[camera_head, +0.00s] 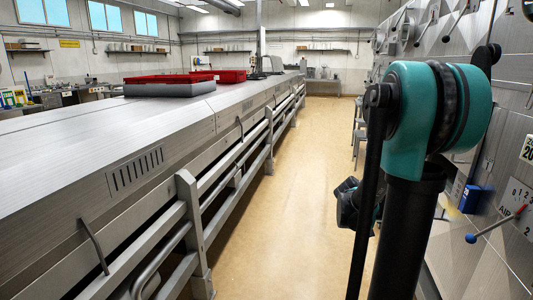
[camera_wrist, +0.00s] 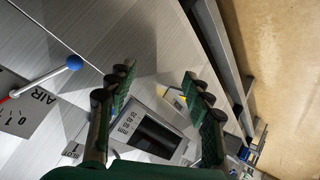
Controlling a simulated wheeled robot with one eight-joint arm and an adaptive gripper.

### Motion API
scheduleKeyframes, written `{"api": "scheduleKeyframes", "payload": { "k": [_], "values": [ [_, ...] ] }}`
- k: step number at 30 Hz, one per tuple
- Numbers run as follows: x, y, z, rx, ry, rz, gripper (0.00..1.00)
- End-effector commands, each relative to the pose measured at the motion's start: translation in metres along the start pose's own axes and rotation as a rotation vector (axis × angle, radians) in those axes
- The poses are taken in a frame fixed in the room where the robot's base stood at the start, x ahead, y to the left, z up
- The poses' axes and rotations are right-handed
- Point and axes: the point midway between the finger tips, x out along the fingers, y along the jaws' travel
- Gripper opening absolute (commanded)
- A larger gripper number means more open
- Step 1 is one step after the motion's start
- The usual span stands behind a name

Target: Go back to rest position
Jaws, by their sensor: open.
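My gripper (camera_wrist: 157,100) shows in the wrist view with its two green fingers spread apart and nothing between them. It faces along the metal panels of the machine wall (camera_wrist: 150,35), with bare floor at the right. In the head view my arm stands at the right, close to the panelled machine (camera_head: 500,130). The gripper's fingers cannot be made out there.
A lever with a blue knob (camera_wrist: 73,62) sticks out beside a dial marked AIR; it also shows in the head view (camera_head: 471,238). A long metal machine (camera_head: 150,130) with red trays (camera_head: 170,79) lines the left. The aisle floor (camera_head: 300,190) is clear.

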Motion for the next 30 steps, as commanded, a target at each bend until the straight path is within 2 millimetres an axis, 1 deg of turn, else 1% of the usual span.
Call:
{"api": "scheduleKeyframes", "payload": {
  "k": [1,2,3,5,6,8,9,11,12,15,18,21,24,29,30],
  "values": [
    [-0.011,-0.002,0.022,-0.066,-0.036,-0.068,0.51],
    [-0.017,-0.005,0.035,-0.106,-0.059,-0.111,0.51],
    [-0.025,-0.008,0.052,-0.16,-0.085,-0.168,0.51],
    [-0.039,-0.013,0.077,-0.241,-0.119,-0.258,0.51],
    [-0.048,-0.015,0.095,-0.293,-0.138,-0.318,0.51],
    [-0.062,-0.019,0.121,-0.369,-0.16,-0.411,0.51],
    [-0.073,-0.021,0.139,-0.418,-0.171,-0.475,0.51],
    [-0.088,-0.024,0.164,-0.486,-0.183,-0.569,0.51],
    [-0.098,-0.025,0.179,-0.529,-0.187,-0.63,0.51],
    [-0.119,-0.027,0.212,-0.615,-0.187,-0.762,0.51],
    [-0.136,-0.029,0.235,-0.674,-0.178,-0.86,0.51],
    [-0.145,-0.029,0.248,-0.706,-0.171,-0.916,0.51],
    [-0.149,-0.03,0.252,-0.718,-0.167,-0.938,0.51],
    [-0.149,-0.03,0.252,-0.719,-0.167,-0.94,0.51],
    [-0.149,-0.03,0.252,-0.719,-0.167,-0.94,0.47]
  ]
}}
